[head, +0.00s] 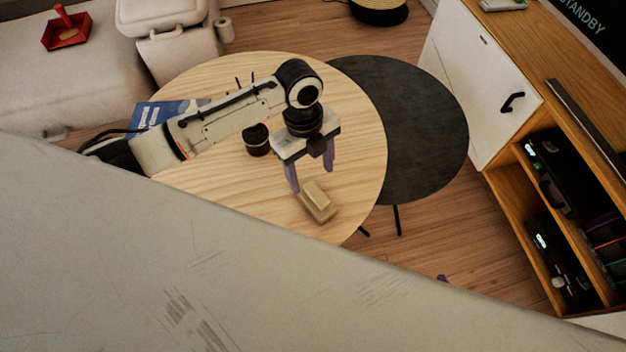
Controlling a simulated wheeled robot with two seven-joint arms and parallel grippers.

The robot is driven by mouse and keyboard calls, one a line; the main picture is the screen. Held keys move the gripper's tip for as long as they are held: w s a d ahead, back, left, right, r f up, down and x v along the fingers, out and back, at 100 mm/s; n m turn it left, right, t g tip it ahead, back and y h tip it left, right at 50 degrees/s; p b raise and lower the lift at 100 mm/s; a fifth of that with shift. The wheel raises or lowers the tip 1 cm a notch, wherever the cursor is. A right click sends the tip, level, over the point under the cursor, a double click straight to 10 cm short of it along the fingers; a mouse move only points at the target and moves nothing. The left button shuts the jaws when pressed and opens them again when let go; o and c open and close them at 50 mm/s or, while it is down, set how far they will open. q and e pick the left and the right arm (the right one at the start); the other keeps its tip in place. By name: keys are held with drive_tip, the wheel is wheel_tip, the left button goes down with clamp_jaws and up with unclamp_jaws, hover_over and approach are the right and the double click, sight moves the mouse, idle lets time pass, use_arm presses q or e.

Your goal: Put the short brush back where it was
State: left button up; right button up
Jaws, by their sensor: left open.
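My left gripper (311,179) is open, pointing down over the round light-wood table (350,110). Its two purple fingers are apart, with nothing visible held between them. A small tan block-like piece (318,201) lies on the table just below and in front of the fingertips; I cannot tell whether it is the short brush or a holder. A dark brown cup-like container (256,140) stands left of the gripper. Thin dark sticks (252,80) show behind my left arm, their lower parts hidden. No brush is clearly identifiable. My right gripper is not in view.
A blue printed item (150,112) lies at the table's left, partly under my arm. A dark round table (425,120) adjoins on the right. A wooden cabinet (530,110) stands farther right. The tabletop's right side is clear; its near left part is hidden.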

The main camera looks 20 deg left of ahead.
use_arm(q)
drive_tip(key=s+d+n+t+h, duration=0.4)
drive_tip(key=s+d+n, duration=0.1)
drive_tip(key=d+n, duration=0.4)
drive_tip(key=s+a+f+n+t+y, duration=0.2)
drive_tip(key=s+a+f+n+t, duration=0.2)
drive_tip(key=s+a+n, duration=0.4)
drive_tip(key=a+n+t, duration=0.1)
drive_tip(key=a+n, duration=0.1)
drive_tip(key=n, duration=0.3)
drive_tip(key=shift+s+a+p, duration=0.2)
drive_tip(key=shift+s+p, duration=0.1)
drive_tip(key=shift+s, duration=0.05)
drive_tip(key=shift+c, duration=0.4)
